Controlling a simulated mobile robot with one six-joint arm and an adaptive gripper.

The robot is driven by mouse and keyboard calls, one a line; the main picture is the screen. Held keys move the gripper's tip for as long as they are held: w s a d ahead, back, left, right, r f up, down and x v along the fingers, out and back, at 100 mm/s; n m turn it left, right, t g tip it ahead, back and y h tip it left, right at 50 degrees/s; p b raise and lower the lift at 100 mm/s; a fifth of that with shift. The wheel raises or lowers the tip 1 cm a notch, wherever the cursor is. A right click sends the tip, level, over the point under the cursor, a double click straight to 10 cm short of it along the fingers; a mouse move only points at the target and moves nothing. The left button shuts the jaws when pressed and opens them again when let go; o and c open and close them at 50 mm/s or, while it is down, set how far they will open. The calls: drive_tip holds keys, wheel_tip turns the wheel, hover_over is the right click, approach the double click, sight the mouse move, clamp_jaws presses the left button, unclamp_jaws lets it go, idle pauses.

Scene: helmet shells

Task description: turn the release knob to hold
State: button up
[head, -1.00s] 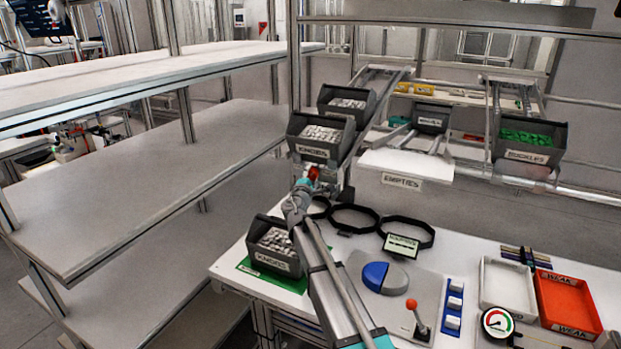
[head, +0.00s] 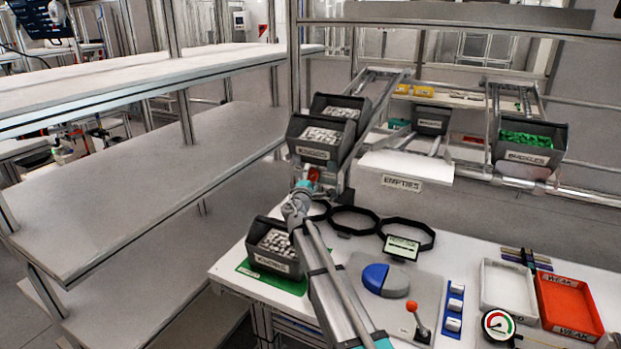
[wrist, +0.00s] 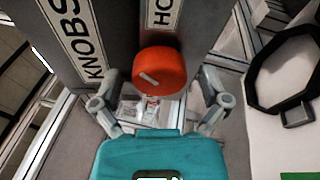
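The release knob (wrist: 160,72) is a red-orange disc with a short pale mark at its left of centre. It sits below a white label starting "HO" (wrist: 163,14), whose rest is cut off by the picture edge. My gripper (wrist: 160,84) is open, with one finger on each side of the knob. A gap shows between the knob and both fingers, so it is not gripped. In the head view the knob (head: 314,174) shows as a small red spot just beyond my gripper (head: 305,188), below the knob bins on the rack.
A bin labelled KNOBS (head: 316,142) stands on the rack just above. Another knob bin (head: 276,248) sits on a green mat below left. Black rings (head: 354,220) lie on the white table to the right. A red-tipped lever (head: 412,306) stands nearer the front.

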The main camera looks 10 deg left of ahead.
drive_tip(key=shift+n, duration=0.5)
